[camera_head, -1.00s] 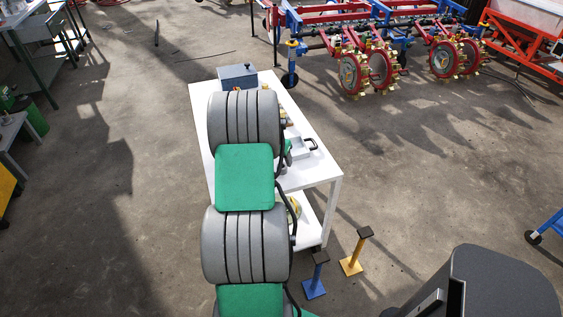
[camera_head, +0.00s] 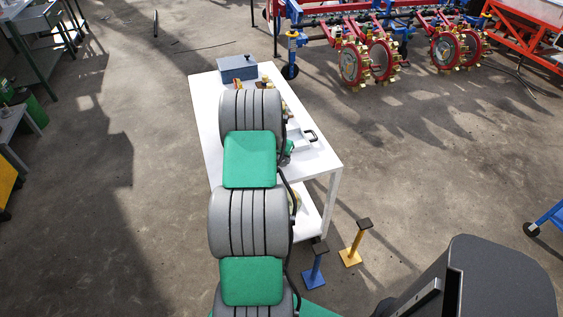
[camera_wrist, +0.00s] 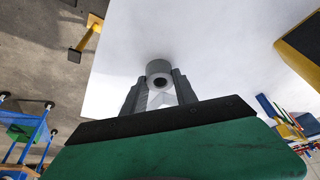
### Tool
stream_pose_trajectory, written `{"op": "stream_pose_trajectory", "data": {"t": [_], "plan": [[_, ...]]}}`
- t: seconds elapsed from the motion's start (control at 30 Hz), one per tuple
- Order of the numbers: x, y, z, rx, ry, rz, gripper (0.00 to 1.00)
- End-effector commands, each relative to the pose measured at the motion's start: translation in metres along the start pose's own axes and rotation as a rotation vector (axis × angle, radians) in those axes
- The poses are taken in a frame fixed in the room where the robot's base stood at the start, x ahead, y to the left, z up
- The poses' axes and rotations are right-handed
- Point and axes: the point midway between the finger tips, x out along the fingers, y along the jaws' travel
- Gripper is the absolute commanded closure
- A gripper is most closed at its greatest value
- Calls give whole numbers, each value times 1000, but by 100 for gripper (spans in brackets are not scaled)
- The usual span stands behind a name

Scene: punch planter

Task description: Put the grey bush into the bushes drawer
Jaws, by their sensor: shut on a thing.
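The grey bush (camera_wrist: 159,72) is a short grey cylinder with a dark round hole. In the wrist view it sits at the tips of my gripper (camera_wrist: 160,84), whose two dark fingers are shut on it from either side. White tabletop lies behind it; I cannot tell the height above the table. In the head view my arm hides the bush and most of my gripper. A light grey open drawer or tray (camera_head: 302,139) with a dark handle shows at the table's right edge. I cannot tell whether it is the bushes drawer.
The white table (camera_head: 207,110) carries a blue-grey box (camera_head: 237,68) at its far end and small yellow parts (camera_head: 267,83) partly behind my arm. A blue stand (camera_head: 314,272) and a yellow stand (camera_head: 352,252) are on the floor by its near right corner.

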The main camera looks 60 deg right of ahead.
Motion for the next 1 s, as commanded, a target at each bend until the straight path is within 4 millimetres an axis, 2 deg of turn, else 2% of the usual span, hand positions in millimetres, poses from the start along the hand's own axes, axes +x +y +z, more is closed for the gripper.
{"op": "stream_pose_trajectory", "data": {"t": [0.03,0.33,0.77,0.87,0.97,1.0], "plan": [[0,0,0,0,0,0,77],[0,0,0,0,0,0,100],[-3,0,-2,0,2,-1,100],[-11,0,-6,1,4,-1,100],[-28,-1,-14,2,7,-3,100],[-40,2,-12,2,5,-2,100]]}}
